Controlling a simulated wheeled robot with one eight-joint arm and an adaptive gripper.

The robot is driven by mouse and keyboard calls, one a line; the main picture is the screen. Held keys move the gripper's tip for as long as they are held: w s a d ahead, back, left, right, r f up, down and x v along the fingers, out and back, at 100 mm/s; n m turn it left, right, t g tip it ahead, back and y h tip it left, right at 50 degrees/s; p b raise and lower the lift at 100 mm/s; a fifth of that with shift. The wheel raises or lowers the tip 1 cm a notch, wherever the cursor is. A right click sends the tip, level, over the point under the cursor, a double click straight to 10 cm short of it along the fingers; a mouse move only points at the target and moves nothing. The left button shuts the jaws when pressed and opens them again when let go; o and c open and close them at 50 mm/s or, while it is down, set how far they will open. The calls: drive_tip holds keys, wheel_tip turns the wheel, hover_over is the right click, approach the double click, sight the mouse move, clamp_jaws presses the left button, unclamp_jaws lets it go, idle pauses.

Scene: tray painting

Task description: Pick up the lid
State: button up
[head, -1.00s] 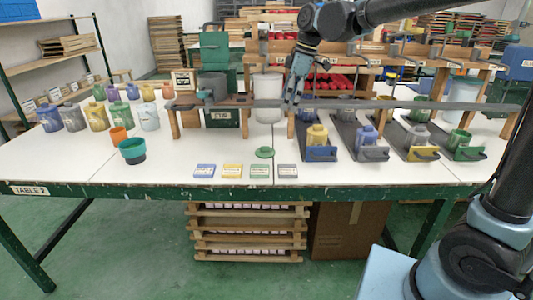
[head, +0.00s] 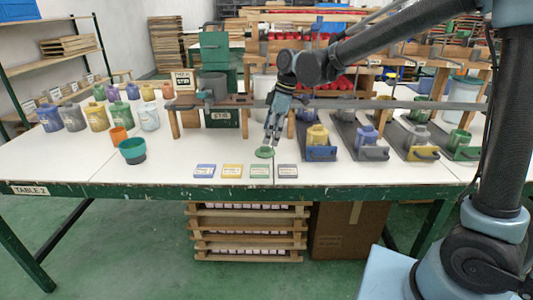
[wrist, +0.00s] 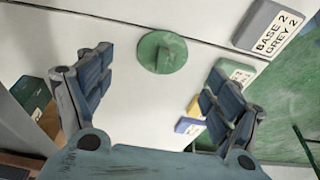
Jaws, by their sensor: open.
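The lid is a small green disc with a raised knob. It lies flat on the white table in the head view (head: 264,153), behind the row of labelled cards. The lid also shows in the wrist view (wrist: 155,62), above the middle and beyond the gap between my fingers. My gripper (head: 271,140) points down just above and slightly right of the lid in the head view. In the wrist view my gripper (wrist: 161,80) has its two blue-grey fingers wide apart, with nothing between them. Whether the fingertips touch the table is hard to tell.
Several labelled cards (head: 231,171) lie near the table's front edge. Trays with coloured jars (head: 318,137) stand right. A long grey bar (head: 390,104) crosses behind my gripper. White tabletop is clear between bowl and lid.

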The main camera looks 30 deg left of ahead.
sight(265, 150)
drive_tip(key=shift+x, duration=2.8)
drive_tip(key=shift+s+r, duration=0.1)
drive_tip(key=shift+c, duration=0.6)
drive_tip(key=c, duration=0.9)
